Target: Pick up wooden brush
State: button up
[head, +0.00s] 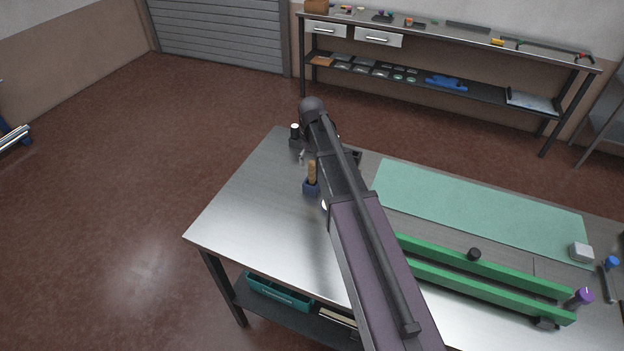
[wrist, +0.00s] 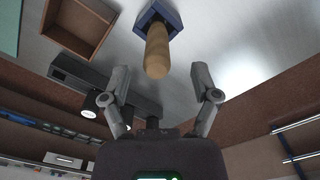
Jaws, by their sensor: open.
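The wooden brush (head: 312,171) stands upright in a small blue holder (head: 311,188) on the metal table, left of my arm in the head view. Its light wooden handle (wrist: 157,52) also shows at the top middle of the wrist view, rising from the blue holder (wrist: 157,14). Its lower end is hidden inside the holder. My gripper (wrist: 160,80) is open and empty. In the wrist view the handle's rounded end lies near the gap between the two fingertips, with no contact visible. My arm hides most of the gripper in the head view.
A dark item with a white-topped cylinder (head: 295,132) stands behind the brush. A green mat (head: 480,208) and green rails (head: 490,268) lie to the right. The table's (head: 255,225) left part is bare. An open brown box (wrist: 78,27) shows in the wrist view.

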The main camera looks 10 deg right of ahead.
aim_at(312, 170)
jog(key=shift+f, duration=0.15)
dwell(0.3)
jog(key=f+b, duration=0.3)
jog(key=shift+w+d+f, duration=0.15)
jog(key=shift+w+f, duration=0.05)
jog(key=shift+w, duration=0.1)
jog(key=shift+f+b, duration=0.85)
jog(key=shift+b, duration=0.3)
grip_shut()
